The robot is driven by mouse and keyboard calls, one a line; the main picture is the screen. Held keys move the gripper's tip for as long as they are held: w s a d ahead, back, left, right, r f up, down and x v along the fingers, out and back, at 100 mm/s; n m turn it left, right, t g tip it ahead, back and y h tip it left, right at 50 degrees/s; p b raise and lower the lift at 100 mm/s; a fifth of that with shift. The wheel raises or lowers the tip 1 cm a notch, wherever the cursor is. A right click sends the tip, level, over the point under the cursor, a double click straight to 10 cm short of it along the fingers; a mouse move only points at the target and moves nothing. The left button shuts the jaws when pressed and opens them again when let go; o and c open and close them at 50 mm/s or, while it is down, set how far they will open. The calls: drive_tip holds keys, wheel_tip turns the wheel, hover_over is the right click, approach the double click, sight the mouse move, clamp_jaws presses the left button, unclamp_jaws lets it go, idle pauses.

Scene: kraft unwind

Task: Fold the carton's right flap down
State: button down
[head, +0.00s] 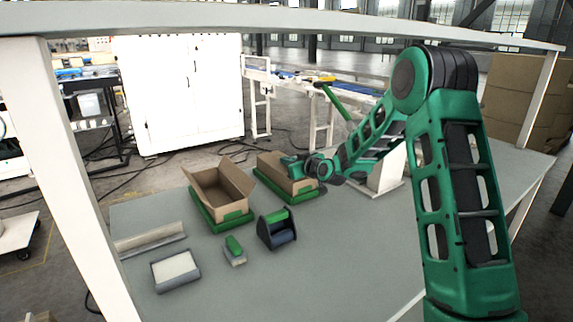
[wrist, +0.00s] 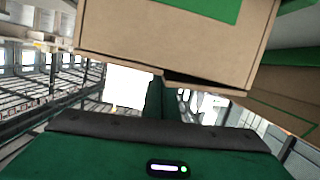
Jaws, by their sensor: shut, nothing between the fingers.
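One open brown carton (head: 270,174) sits in a green tray (head: 292,200) at the back middle of the table. A flap stands up on its left side; its right side is partly hidden by my gripper. My gripper (head: 290,161) is shut and empty, at the carton's right upper edge; I cannot tell whether it touches. In the wrist view, the brown carton wall (wrist: 170,35) with a green patch fills the top, close to the dark fingers (wrist: 161,92). A second open carton (head: 212,193) with raised flaps sits in another green tray to the left.
In front of the cartons are a dark dispenser (head: 277,234) with a green top, a small green-topped block (head: 234,250) and a grey tray (head: 158,284) with a white pad. A long pale bar (head: 150,243) lies left. The table's front right is clear.

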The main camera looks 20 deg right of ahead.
drive_tip(key=r, duration=0.2)
drive_tip(key=s+r, duration=0.1)
drive_tip(key=r, duration=0.1)
drive_tip(key=shift+r, duration=0.1)
drive_tip(key=v, duration=0.7)
drive_tip(key=shift+s, duration=0.25)
drive_tip(key=shift+v, duration=1.1)
drive_tip(key=x, duration=1)
drive_tip(key=shift+w, duration=0.15)
drive_tip(key=f, duration=0.2)
drive_tip(key=shift+d+f, duration=0.2)
drive_tip(key=shift+f, duration=0.8)
drive_tip(key=shift+d, duration=0.1)
